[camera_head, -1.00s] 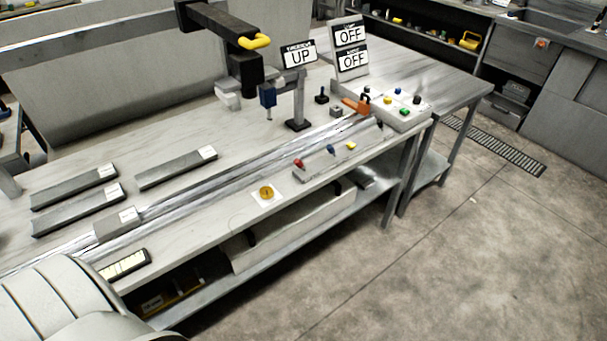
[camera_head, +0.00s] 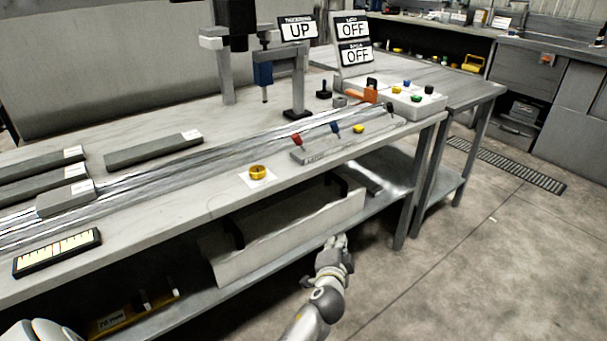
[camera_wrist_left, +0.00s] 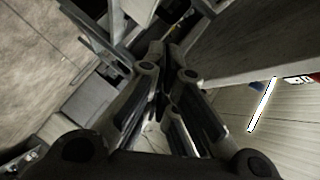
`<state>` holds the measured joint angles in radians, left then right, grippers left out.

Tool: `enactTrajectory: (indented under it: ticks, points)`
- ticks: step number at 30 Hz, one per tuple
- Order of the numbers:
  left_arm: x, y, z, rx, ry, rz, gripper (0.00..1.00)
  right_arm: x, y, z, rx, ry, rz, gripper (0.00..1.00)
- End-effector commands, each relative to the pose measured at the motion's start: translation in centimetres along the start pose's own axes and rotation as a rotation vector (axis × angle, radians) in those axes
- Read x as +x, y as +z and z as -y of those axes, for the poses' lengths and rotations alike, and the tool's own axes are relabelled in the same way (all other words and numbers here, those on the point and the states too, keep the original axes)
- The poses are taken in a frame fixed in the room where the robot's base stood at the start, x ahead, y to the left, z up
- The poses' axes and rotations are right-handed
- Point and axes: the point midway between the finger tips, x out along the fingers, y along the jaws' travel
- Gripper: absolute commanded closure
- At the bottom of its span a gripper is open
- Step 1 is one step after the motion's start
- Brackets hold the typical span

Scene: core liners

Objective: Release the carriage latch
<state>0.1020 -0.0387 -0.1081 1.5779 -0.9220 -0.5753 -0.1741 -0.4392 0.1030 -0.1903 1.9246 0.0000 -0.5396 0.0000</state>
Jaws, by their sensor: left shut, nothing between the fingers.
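Long metal rails (camera_head: 215,152) run diagonally along the workbench. A strip with a red lever (camera_head: 296,140), a blue lever (camera_head: 335,127) and a yellow knob (camera_head: 358,128) lies along the bench's front edge. An orange piece (camera_head: 363,96) sits at the far end of the rails. No part is marked as the carriage latch, so I cannot tell which one it is. My left gripper (camera_head: 336,241) is shut and empty, in front of the bench and lower than its top, apart from the levers. Its fingers also show closed together in the left wrist view (camera_wrist_left: 166,62). My right gripper is not visible.
A white control box (camera_head: 400,104) with coloured buttons stands at the bench's far end. Signs read UP (camera_head: 297,29) and OFF (camera_head: 352,28). A long bin (camera_head: 290,236) sits on the lower shelf. Floor at right is open.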

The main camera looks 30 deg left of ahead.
Motion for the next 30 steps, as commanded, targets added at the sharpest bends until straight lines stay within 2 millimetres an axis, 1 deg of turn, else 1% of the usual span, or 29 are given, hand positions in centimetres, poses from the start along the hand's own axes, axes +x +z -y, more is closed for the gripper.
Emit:
enactTrajectory:
  ticks: [1, 4, 6, 9, 12, 15, 18, 26, 30]
  points:
    - [0.6, -0.2, 1.3, 0.005, -0.081, -0.011, 1.0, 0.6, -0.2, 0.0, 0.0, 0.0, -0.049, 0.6]
    - [0.2, -1.1, 6.1, 0.024, -0.23, -0.011, 1.0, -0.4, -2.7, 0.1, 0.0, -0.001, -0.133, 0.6]
    - [-0.6, -1.4, 9.1, 0.03, -0.328, -0.005, 1.0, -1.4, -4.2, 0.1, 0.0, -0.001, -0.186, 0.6]
    - [-2.1, -1.5, 12.8, 0.032, -0.445, 0.01, 1.0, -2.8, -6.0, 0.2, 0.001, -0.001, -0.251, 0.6]
    - [-3.5, -1.3, 15.4, 0.03, -0.531, 0.028, 1.0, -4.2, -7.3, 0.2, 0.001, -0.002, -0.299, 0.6]
    - [-4.6, -1.2, 17.1, 0.028, -0.584, 0.041, 1.0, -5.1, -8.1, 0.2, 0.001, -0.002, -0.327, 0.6]
    - [-5.1, -1.1, 17.9, 0.027, -0.608, 0.048, 1.0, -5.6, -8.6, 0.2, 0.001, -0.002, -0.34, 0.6]
    - [-5.2, -1.2, 18.1, 0.028, -0.61, 0.049, 1.0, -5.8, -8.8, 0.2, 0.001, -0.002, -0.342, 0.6]
    - [-5.0, -1.2, 18.3, 0.029, -0.61, 0.049, 1.0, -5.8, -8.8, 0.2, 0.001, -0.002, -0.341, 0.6]
